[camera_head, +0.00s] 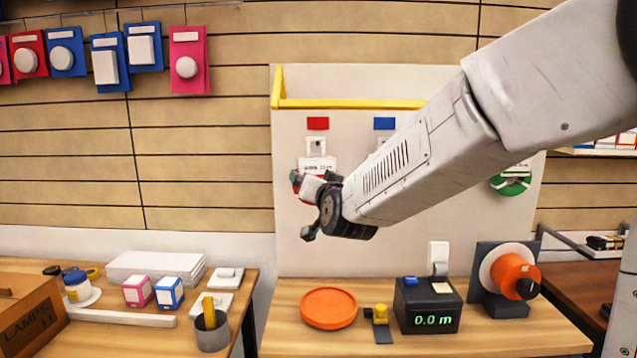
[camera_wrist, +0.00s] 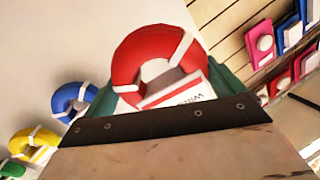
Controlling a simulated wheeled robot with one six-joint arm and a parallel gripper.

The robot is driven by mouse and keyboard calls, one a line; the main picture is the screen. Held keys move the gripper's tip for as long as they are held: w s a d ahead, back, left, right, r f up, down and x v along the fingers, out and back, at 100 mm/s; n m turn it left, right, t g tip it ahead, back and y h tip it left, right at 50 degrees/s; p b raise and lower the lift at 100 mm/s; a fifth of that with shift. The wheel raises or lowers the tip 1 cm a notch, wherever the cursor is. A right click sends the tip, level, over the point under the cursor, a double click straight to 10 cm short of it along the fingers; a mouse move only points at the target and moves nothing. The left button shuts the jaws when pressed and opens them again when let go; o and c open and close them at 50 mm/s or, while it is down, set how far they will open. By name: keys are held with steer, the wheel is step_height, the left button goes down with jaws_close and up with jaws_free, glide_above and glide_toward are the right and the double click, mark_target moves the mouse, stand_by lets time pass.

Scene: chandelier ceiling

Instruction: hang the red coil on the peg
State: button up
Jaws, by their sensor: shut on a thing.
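The red coil (camera_wrist: 128,57) is a thick ring with white bands and a printed white card (camera_wrist: 180,95). My gripper (camera_wrist: 165,88) is shut on it, with teal finger pads on both sides. In the head view, my gripper (camera_head: 310,203) is in front of the white panel, and the coil (camera_head: 296,180) shows partly behind it. A red label (camera_head: 317,123) marks the panel above a small pale peg mount (camera_head: 316,145). The coil is just below this mount; I cannot tell whether they touch. The peg's tip is not clear.
A blue label (camera_head: 384,123) is to the right. Blue (camera_wrist: 66,98), yellow (camera_wrist: 38,140) and green (camera_head: 511,184) coils are on the panel; my arm hides some in the head view. Below, the bench holds an orange dish (camera_head: 328,307), a meter (camera_head: 428,306) and an orange spool (camera_head: 510,275).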

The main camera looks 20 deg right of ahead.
steer(key=shift+w+d+f, duration=0.15)
steer(key=shift+w+d, duration=0.45)
steer(key=shift+w, duration=1.1)
steer(key=shift+w+d+f, duration=0.1)
steer(key=shift+w+d, duration=0.55)
steer(key=shift+w, duration=1.1)
steer(key=shift+w+d+f, duration=0.15)
steer(key=shift+w+d, duration=0.45)
steer(key=shift+w, duration=1.1)
steer(key=o, duration=0.9)
steer(key=shift+f, duration=0.1)
steer(key=shift+o, duration=0.2)
